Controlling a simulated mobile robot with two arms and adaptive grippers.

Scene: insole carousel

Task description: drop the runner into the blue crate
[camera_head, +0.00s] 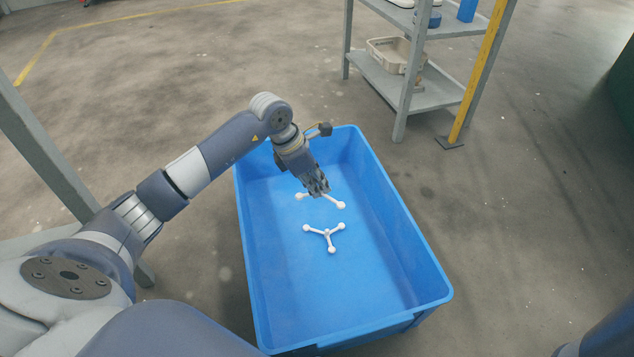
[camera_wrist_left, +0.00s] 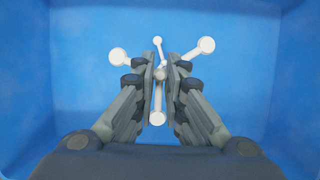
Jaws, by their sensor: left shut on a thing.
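The blue crate (camera_head: 426,257) stands on the floor in the middle of the head view, and its blue inside fills the left wrist view. My left gripper (camera_head: 321,191) points down inside the crate's outline. It is shut on a white three-armed runner with ball ends (camera_head: 335,201), which also shows between the fingers in the left wrist view (camera_wrist_left: 157,101). The fingers hide part of it. A second white three-armed runner (camera_head: 327,233) lies on the crate floor, apart from the gripper. Part of it shows beyond the held one in the left wrist view (camera_wrist_left: 157,41). My right gripper is out of view.
A grey shelf rack (camera_head: 430,98) stands at the back right with a beige basket (camera_head: 388,56) on its lower shelf. A yellow post (camera_head: 478,75) stands at its right side. The floor right of the crate is clear.

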